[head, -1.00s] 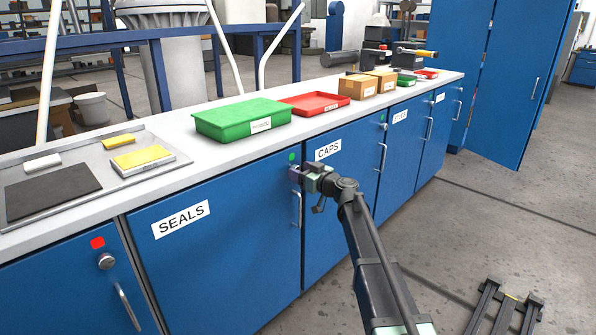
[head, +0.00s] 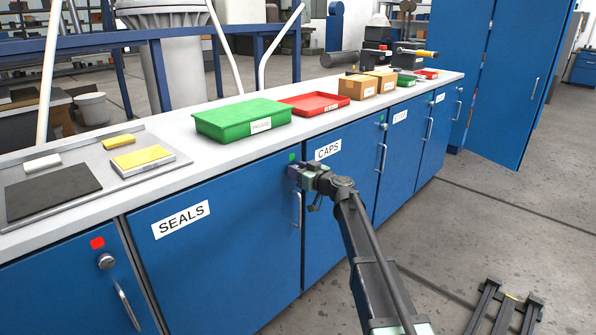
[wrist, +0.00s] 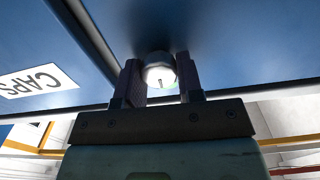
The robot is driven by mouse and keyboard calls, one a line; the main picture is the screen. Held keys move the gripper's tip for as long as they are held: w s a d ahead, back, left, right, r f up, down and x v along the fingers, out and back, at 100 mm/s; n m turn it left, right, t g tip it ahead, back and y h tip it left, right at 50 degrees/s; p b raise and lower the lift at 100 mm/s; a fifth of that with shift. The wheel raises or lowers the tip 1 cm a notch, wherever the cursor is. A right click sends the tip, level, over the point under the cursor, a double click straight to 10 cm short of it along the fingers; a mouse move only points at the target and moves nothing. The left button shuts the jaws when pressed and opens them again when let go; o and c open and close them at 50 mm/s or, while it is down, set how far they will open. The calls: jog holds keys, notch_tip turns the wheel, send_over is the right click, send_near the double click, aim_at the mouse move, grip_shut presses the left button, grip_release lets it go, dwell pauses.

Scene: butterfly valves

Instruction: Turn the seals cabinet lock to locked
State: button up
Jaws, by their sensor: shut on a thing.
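The seals cabinet door (head: 220,262) is blue and closed, with a white SEALS label (head: 181,220). A green marker (head: 292,156) shows near its upper right corner, just above my gripper. My gripper (head: 294,172) is at the lock below that marker and hides it in the head view. In the wrist view, the round, silvery seals cabinet lock (wrist: 160,70) sits between the two dark fingers of my gripper (wrist: 161,84), which are shut on it. A short dark slot shows on the lock's face, roughly upright in that view.
The seals door's handle (head: 297,209) hangs just below my gripper. The caps door (head: 335,195) is closed to the right. A green tray (head: 225,122) stands on the worktop above. A left cabinet has a red marker (head: 97,243) and a lock (head: 106,261). Floor to the right is mostly clear.

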jog(key=m, duration=0.8)
jog(key=shift+w+f+m, duration=0.1)
jog(key=shift+m, duration=0.2)
jog(key=m, duration=0.4)
jog(key=shift+d, duration=0.1)
jog(key=shift+f+m, duration=0.1)
jog(key=shift+m, duration=2.4)
jog(key=o, duration=0.9)
